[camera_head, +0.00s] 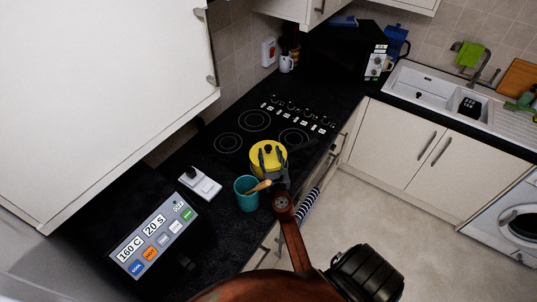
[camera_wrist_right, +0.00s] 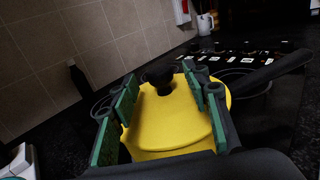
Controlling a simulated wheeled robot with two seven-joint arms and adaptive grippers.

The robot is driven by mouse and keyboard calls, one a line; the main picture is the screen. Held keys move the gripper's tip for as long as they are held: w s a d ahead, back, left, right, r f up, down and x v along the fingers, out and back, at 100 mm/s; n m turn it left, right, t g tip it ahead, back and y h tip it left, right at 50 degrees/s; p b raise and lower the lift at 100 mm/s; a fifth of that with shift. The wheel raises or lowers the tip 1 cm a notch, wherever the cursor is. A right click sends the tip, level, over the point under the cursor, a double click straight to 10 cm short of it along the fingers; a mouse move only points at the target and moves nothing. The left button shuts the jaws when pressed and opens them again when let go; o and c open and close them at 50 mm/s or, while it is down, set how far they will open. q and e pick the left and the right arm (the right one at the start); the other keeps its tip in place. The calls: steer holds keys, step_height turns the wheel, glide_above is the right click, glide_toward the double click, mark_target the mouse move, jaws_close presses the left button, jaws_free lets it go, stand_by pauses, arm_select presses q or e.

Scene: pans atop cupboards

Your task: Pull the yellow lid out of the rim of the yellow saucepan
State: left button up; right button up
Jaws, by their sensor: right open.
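The yellow saucepan (camera_head: 280,151) stands at the front edge of the black hob. Its black handle (camera_wrist_right: 272,72) points right in the right wrist view. The yellow lid (camera_wrist_right: 165,118), with a black knob (camera_wrist_right: 157,76), is at the pan; how it sits in the rim is partly hidden by my fingers. My right gripper (camera_head: 269,164) is over the near side of the pan. In the right wrist view my right gripper (camera_wrist_right: 167,100) is open, its green-padded fingers on either side of the lid and knob; contact cannot be told. My left gripper is not in view.
A teal cup (camera_head: 245,196) with a wooden utensil stands close to my right gripper. A white socket block (camera_head: 200,184) and an appliance with a control panel (camera_head: 155,238) are left of it. The hob (camera_head: 229,142) is otherwise clear. A sink (camera_head: 437,88) is at the right.

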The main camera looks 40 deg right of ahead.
mark_target(269, 150)
steer(key=x, duration=0.3)
steer(key=shift+w, duration=0.25)
jaws_close()
